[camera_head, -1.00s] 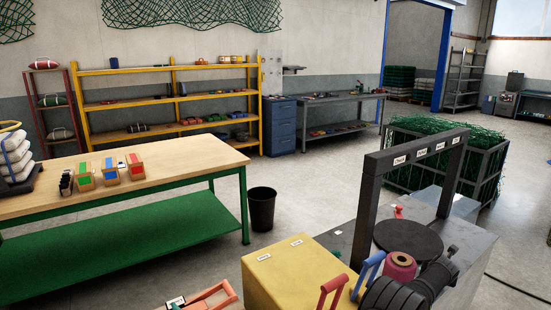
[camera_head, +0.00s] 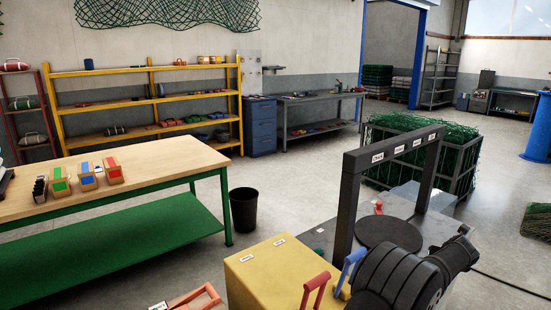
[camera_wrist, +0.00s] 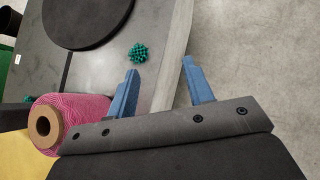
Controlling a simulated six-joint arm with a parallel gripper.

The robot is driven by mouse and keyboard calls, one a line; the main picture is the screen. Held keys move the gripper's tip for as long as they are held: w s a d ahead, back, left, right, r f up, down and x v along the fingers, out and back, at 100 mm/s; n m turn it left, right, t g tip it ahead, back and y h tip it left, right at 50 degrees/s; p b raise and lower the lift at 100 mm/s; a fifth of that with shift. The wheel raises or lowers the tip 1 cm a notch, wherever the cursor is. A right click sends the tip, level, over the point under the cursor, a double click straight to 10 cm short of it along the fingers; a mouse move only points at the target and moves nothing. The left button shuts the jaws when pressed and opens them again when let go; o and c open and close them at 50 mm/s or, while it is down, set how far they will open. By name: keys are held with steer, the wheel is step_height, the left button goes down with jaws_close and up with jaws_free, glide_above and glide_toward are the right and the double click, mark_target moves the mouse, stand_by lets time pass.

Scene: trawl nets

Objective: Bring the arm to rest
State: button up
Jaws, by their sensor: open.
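My gripper (camera_wrist: 160,67) shows in the wrist view as two blue fingers, spread apart with nothing between them. It is over the right edge of a grey worktop (camera_wrist: 160,25), with the concrete floor beyond. In the head view my dark arm is at the lower right, near the bench, and the fingers cannot be made out. A pink twine spool (camera_wrist: 75,110) is left of the fingers in the wrist view. A small green knotted ball (camera_wrist: 138,53) lies on the worktop, apart from the fingers.
A black round plate (camera_head: 388,234) and dark frame (camera_head: 345,210) stand on the bench. A yellow box (camera_head: 262,275) with red (camera_head: 315,292) and blue (camera_head: 350,267) handles is beside my arm. A net-filled crate (camera_head: 465,165) stands behind.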

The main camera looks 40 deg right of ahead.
steer(key=w+a+r+n+t+y, duration=0.1)
steer(key=w+a+r+n, duration=0.1)
steer(key=w+a+r, duration=0.2)
steer(key=w+a+r+n+t+y, duration=0.1)
steer(key=w+a+r, duration=0.3)
steer(key=w+a, duration=0.4)
steer(key=w+a+r+n+t+y, duration=0.1)
steer(key=w+a+r+n, duration=0.2)
steer(key=w, duration=0.9)
steer(key=shift+w+a+r+t, duration=0.15)
steer(key=shift+a+r, duration=0.15)
steer(key=shift+a, duration=0.3)
steer(key=shift+a+r+t, duration=0.1)
steer(key=shift+a+r, duration=0.2)
steer(key=shift+a, duration=0.3)
steer(key=shift+w+a+r+t, duration=0.15)
steer(key=shift+a+r, duration=0.15)
steer(key=shift+a, duration=0.3)
steer(key=w+a, duration=0.1)
steer(key=w+a+n+y, duration=0.1)
steer(key=w+a+f+n, duration=0.1)
steer(key=a, duration=0.1)
steer(key=shift+w+t+y, duration=0.25)
steer(key=shift+t+y, duration=0.05)
